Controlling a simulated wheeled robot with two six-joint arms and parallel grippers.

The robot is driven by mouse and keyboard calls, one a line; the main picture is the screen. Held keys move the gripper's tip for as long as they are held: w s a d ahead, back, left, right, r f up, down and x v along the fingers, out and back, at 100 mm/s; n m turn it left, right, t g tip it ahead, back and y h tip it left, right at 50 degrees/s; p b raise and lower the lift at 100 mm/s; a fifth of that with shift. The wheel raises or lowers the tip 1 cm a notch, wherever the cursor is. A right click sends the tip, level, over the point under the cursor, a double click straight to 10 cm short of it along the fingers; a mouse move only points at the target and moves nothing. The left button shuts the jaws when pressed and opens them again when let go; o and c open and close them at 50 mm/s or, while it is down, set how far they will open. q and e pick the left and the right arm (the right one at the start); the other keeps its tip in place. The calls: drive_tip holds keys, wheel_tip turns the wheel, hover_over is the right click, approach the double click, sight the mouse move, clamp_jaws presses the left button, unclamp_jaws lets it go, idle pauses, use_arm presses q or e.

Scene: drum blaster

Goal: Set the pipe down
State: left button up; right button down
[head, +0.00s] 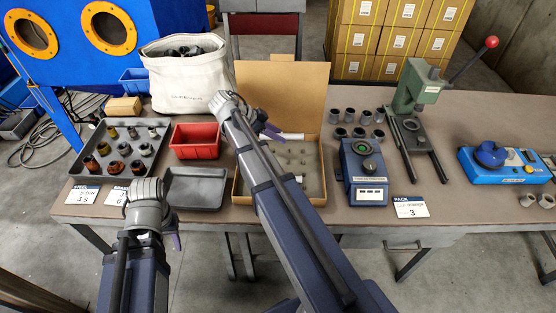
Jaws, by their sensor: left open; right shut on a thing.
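My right arm reaches up the middle of the head view to the open cardboard box (312,80). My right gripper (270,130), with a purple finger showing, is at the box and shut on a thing. A pale, short bar (292,136), perhaps the pipe, shows beside the finger. The arm hides most of the grip, so I cannot tell whether the bar touches the box. Several small grey upright pieces (290,165) stand in the box. My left gripper (174,228) is open and low at the table's front edge, by the empty dark grey tray (208,172).
A dark tray (77,165) holds several fittings at left, beside a red bin (195,152) and a white canvas bag (190,82). Right of the box stand a blue device (366,192), several grey rings (358,132), a green press (410,100) and a blue machine (500,178).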

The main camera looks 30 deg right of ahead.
drive_tip(key=shift+f+b, duration=3.85)
drive_tip(key=shift+f, duration=0.55)
drive_tip(key=shift+r, duration=0.15)
drive_tip(key=shift+c, duration=2.3)
unclamp_jaws()
